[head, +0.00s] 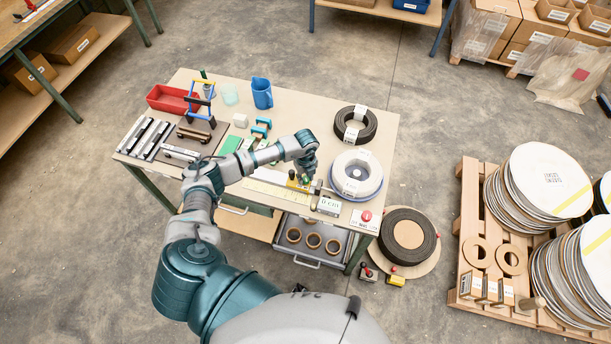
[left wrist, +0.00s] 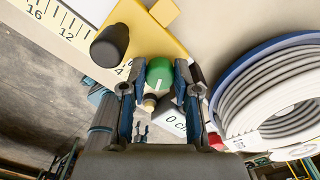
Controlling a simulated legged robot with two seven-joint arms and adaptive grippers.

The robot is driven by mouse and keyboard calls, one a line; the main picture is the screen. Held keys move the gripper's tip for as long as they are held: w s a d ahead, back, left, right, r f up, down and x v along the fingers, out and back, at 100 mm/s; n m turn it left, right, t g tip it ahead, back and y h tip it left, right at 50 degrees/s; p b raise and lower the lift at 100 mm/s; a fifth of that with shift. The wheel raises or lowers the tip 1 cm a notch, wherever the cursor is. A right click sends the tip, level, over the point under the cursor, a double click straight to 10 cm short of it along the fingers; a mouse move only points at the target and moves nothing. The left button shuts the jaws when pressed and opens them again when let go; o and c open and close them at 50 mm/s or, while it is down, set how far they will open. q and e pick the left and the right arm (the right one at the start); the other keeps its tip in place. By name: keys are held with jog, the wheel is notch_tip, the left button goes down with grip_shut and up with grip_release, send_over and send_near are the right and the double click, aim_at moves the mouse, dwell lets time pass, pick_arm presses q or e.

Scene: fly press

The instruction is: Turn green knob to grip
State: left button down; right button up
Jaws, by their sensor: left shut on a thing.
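The green knob (left wrist: 160,73) has a white line on its face and sits between the fingertips of my left gripper (left wrist: 160,88) in the left wrist view. The gripper is shut on the knob. In the head view my left gripper (head: 304,180) reaches down to the front part of the table, and its fingers mostly hide the knob. A yellow plate (left wrist: 150,32) with a black knob (left wrist: 110,46) lies beside the green knob. A ruler strip (left wrist: 60,22) with numbers runs off to the left. My right gripper does not show.
A white coil (head: 357,174) stands close to the right of my left gripper, with a dark coil (head: 355,126) behind it. A red button box (head: 366,217) is at the table's front right corner. A blue jug (head: 262,93) and red bin (head: 173,99) stand at the back.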

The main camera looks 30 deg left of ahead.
aim_at(306, 177)
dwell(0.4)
pick_arm(q)
jog(key=c, duration=1.1)
grip_release()
jog(key=shift+c, duration=0.2)
notch_tip(306, 177, up, 12)
jog(key=shift+w, duration=0.15)
jog(key=shift+f, duration=0.15)
